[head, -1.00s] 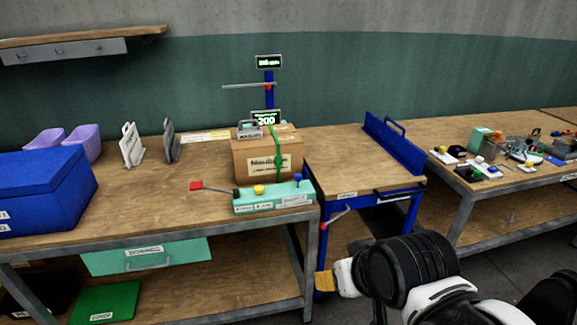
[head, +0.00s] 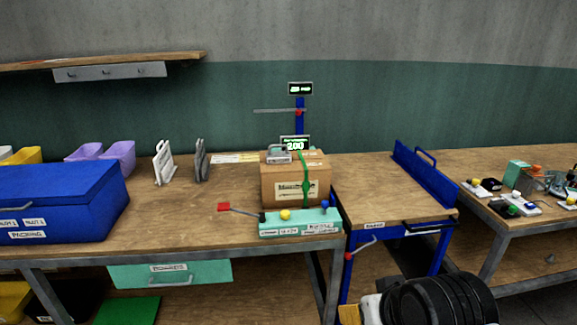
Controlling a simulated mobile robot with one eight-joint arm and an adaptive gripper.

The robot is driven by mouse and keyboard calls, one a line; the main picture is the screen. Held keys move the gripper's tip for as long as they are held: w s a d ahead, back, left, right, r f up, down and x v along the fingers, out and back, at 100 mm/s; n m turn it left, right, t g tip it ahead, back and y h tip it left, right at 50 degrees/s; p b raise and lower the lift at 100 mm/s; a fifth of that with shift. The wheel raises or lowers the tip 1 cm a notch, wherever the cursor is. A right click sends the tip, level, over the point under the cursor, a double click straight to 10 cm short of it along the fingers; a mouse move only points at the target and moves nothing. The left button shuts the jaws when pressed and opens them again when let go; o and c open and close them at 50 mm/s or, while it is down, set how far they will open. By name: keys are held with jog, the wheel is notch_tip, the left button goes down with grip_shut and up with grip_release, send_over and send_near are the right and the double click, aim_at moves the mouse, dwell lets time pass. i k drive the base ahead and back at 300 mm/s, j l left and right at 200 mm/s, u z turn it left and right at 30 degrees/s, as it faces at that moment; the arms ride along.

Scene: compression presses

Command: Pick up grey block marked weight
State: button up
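A small grey block with a handle (head: 279,154) sits on top of a brown cardboard box (head: 290,186) on the workbench; its label is too small to read. The box has a green strap and stands behind a mint-green control panel (head: 298,224). My gripper (head: 350,313) shows only in part at the bottom edge, as a tan tip beside a black rounded part of my arm. It is low, in front of the benches and well apart from the block. Its fingers cannot be made out.
A blue case (head: 60,205) stands at the left of the bench. White and grey upright plates (head: 163,163) stand behind. A red-tipped lever (head: 224,207) sticks out left of the panel. A blue-framed cart (head: 390,190) adjoins on the right, then another bench with small devices.

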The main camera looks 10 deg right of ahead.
aim_at(274, 157)
jog(key=i+j+z, duration=0.2)
jog(key=i+j, duration=0.2)
jog(key=j, duration=0.2)
jog(key=i+j+z, duration=0.1)
jog(key=j, duration=0.25)
jog(key=i+j, duration=0.25)
jog(key=i+j+z, duration=0.15)
jog(key=j, duration=0.3)
jog(key=i+j+z, duration=0.1)
jog(key=j, duration=0.25)
jog(key=i+j+z, duration=0.1)
jog(key=j, duration=0.25)
jog(key=i+j+z, duration=0.1)
jog(key=i+j, duration=0.15)
jog(key=j, duration=0.15)
